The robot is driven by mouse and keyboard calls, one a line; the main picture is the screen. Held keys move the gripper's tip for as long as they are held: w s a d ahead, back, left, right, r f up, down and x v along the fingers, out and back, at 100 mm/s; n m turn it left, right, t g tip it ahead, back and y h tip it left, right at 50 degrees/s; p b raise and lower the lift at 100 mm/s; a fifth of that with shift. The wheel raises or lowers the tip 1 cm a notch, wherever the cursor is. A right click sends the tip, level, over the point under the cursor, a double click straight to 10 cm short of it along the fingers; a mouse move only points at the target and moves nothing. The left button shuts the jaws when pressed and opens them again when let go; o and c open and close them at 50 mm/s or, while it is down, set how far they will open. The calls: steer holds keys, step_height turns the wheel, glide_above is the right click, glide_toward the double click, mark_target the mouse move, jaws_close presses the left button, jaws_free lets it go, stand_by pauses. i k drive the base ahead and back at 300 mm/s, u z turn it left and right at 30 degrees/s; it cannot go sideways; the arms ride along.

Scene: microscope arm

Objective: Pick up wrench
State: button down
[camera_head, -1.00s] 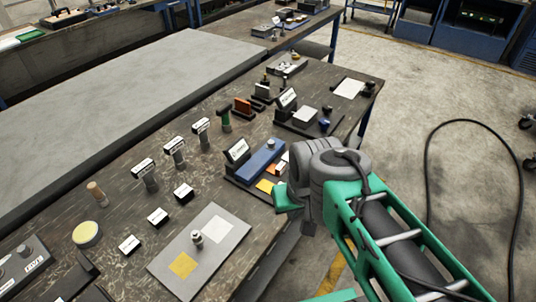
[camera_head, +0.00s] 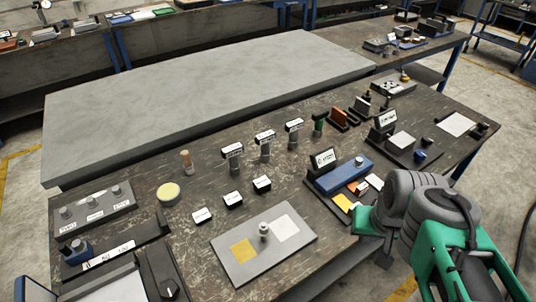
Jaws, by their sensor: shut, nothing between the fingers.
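I cannot make out a wrench in the head view. The tools on the dark workbench (camera_head: 330,232) are small, and none has a clear wrench shape. My arm (camera_head: 430,222), with grey joints and green links, is at the lower right, in front of the bench's right edge. I cannot make out my gripper's fingers, which are hidden or out of frame.
A grey plate (camera_head: 266,268) with yellow and white squares lies near the front. A blue block (camera_head: 343,174) stands beside my arm. Labelled posts (camera_head: 265,147) stand mid-bench; a large grey slab (camera_head: 200,105) lies behind. Left are a grey box (camera_head: 92,212) and yellow disc (camera_head: 168,193).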

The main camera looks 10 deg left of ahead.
mark_target(231, 152)
steer(key=u, duration=4.55)
steer(key=k, duration=1.65)
steer(key=z, duration=0.45)
steer(key=i, duration=0.4)
steer(key=u, duration=0.05)
